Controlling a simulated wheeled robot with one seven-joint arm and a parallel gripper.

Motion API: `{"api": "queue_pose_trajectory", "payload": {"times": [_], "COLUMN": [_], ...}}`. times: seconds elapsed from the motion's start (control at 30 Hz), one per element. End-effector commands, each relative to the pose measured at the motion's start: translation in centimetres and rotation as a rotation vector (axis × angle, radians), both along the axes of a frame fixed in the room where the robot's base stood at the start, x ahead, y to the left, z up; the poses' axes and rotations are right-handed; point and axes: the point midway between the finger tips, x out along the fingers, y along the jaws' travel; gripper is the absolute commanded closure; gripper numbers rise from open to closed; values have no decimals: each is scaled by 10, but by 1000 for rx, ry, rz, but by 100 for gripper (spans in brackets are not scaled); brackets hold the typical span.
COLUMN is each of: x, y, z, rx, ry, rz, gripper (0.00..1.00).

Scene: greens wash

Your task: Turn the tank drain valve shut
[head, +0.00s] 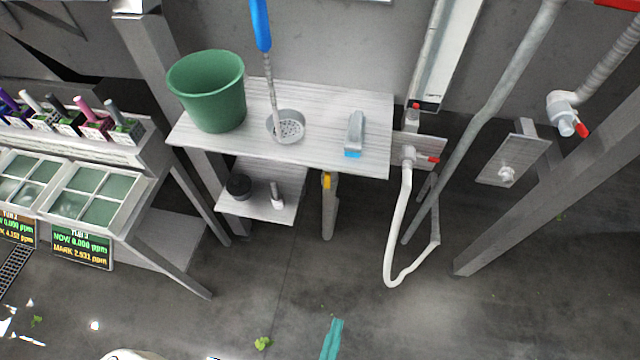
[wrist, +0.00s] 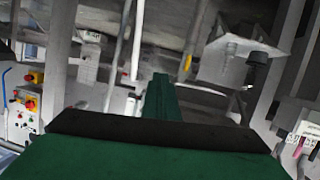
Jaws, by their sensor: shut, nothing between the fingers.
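Several red-handled valves show in the head view, and I cannot tell which one is the tank drain valve. One valve (head: 410,157) has a red lever pointing right and a white hose hanging below it. Another valve (head: 565,113) with a red lever is on the ribbed pipe at the upper right. A small red-topped fitting (head: 414,110) sits above the first valve. My gripper (wrist: 158,90) is dark green in the wrist view, with its fingers shut and empty. It touches no valve that I can see.
A slatted shelf (head: 330,105) carries a green bucket (head: 207,95), a round strainer (head: 286,127) and a grey-blue block (head: 355,133). A white hose (head: 392,240) loops to the floor. Slanted posts stand at the right. Open floor (head: 400,320) lies in front.

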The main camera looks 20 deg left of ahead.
Motion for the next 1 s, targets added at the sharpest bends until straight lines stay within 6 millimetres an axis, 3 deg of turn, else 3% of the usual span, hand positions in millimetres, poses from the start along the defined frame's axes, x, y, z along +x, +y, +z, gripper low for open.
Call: {"api": "queue_pose_trajectory", "payload": {"times": [0.2, 0.4, 0.5, 0.63, 0.77, 0.87, 1.0], "x": [40, 85, 111, 147, 187, 217, 254], "y": [36, 64, 79, 100, 126, 149, 189], "z": [-83, -141, -161, -176, -177, -169, -143], "rx": [-236, -483, -612, -781, -950, -1075, -1236], "ry": [77, 114, 114, 96, 53, 7, -82], "rz": [171, 280, 315, 339, 339, 317, 263], "gripper": [100, 100, 100, 100, 100, 100, 100]}}
